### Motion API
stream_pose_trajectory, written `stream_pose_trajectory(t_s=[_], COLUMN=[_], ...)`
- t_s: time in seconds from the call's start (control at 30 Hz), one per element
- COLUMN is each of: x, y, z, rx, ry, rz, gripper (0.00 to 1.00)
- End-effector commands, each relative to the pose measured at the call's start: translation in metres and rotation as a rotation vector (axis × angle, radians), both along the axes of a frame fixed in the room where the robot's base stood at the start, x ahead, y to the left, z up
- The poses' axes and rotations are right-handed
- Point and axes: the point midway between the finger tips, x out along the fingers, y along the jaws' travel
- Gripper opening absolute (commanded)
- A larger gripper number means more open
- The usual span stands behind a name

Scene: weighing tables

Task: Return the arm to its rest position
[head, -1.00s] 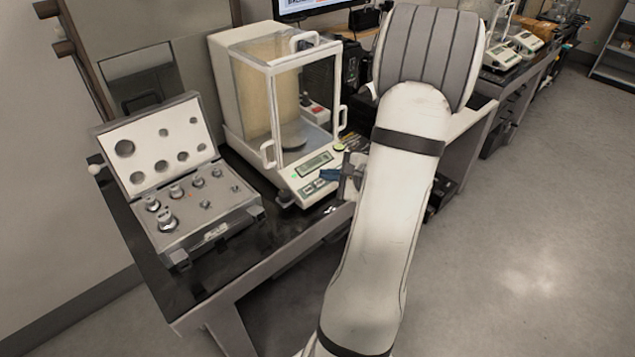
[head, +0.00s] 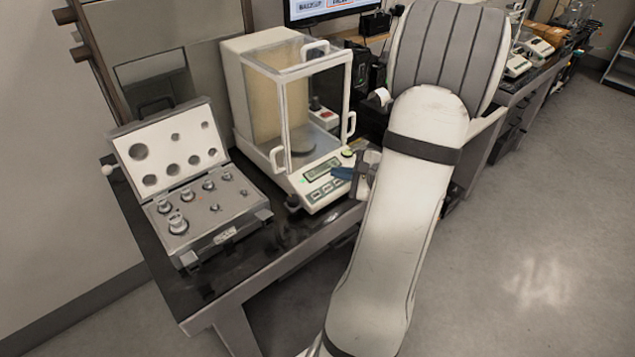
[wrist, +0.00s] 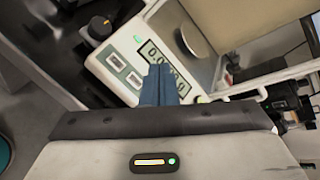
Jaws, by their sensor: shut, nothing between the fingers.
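My gripper (head: 342,173) is in front of the right part of the balance's front panel, mostly behind my white arm in the head view. In the wrist view its blue fingers (wrist: 159,85) are together with nothing between them, in front of the balance's display. The balance (head: 315,187) is a white weighing machine with a glass draft shield. Its pan (head: 302,145) is bare, and it also shows in the wrist view (wrist: 200,32). I cannot tell whether the fingers touch the balance.
An open case of weights (head: 240,222) stands left of the balance on the dark table (head: 195,285). A monitor (head: 325,8) stands behind. More balances (head: 538,45) stand on tables at the back right. The floor (head: 540,230) at right is clear.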

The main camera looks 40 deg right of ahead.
Motion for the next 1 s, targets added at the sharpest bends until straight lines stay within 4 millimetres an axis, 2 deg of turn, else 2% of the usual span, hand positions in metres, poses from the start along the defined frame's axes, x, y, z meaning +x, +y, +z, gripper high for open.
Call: stream_pose_trajectory(t_s=[0.23,0.33,0.37,0.47,0.53,0.6,0.7,0.83,1.0], x=[0.000,0.005,0.007,0.012,0.010,0.001,-0.020,-0.053,-0.092], y=[0.001,0.017,0.027,0.077,0.121,0.163,0.212,0.254,0.280], z=[0.000,0.005,0.008,0.020,0.029,0.036,0.043,0.051,0.063], rx=[-0.001,-0.019,-0.030,-0.097,-0.169,-0.256,-0.401,-0.625,-0.971], ry=[0.001,0.011,0.018,0.058,0.096,0.139,0.195,0.257,0.301], rz=[0.003,0.060,0.096,0.277,0.445,0.619,0.850,1.117,1.397], gripper=[0.00,0.00,0.00,0.00,0.00,0.00,0.00,0.00,0.00])
